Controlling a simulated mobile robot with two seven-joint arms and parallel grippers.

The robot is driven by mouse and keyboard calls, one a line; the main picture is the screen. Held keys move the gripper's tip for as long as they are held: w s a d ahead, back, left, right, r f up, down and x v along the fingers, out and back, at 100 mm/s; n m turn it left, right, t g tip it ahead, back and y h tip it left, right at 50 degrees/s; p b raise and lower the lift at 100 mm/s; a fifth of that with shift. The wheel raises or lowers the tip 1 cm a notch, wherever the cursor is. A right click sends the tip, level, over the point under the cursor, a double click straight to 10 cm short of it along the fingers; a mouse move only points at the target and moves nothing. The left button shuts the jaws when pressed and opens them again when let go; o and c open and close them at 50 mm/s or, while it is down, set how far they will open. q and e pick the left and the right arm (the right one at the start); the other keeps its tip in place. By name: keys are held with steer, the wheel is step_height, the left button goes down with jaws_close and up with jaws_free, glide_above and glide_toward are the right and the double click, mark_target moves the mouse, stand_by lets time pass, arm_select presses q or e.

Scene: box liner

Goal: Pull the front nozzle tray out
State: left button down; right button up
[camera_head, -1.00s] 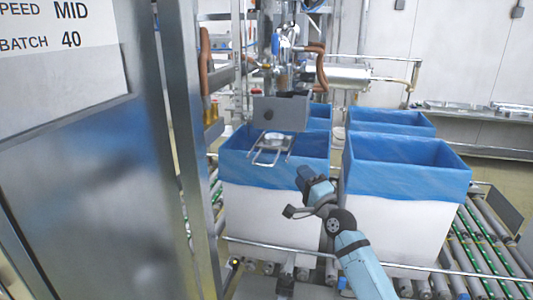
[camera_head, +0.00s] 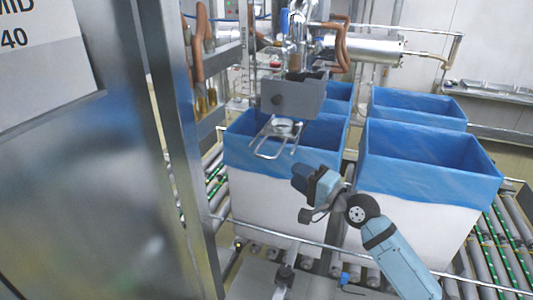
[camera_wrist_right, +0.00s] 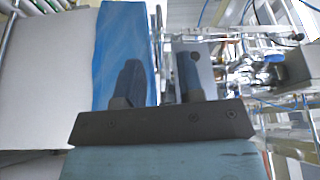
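The front nozzle tray (camera_head: 283,128) is a small metal tray with a wire loop handle. It sticks out under a grey metal housing (camera_head: 292,98), above the near left blue-lined box (camera_head: 247,150). My right gripper (camera_head: 303,180) is in front of this box, a little below and to the right of the handle, apart from it in the picture. In the right wrist view its two dark fingers (camera_wrist_right: 160,82) stand apart with no object clearly held between them. The tray is not clearly told apart in that view. My left gripper is not in view.
Another blue-lined box (camera_head: 425,165) stands to the right, with more boxes behind. A metal rail (camera_head: 300,240) runs low in front of them. Roller conveyors (camera_head: 490,235) lie at the sides. A large steel cabinet (camera_head: 90,190) fills the left.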

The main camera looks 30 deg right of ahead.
mark_target(266, 156)
steer(key=p+x, duration=0.2)
steer(key=x, duration=0.8)
steer(key=shift+d+r, duration=0.1)
steer(key=shift+w, duration=0.65)
jaws_close()
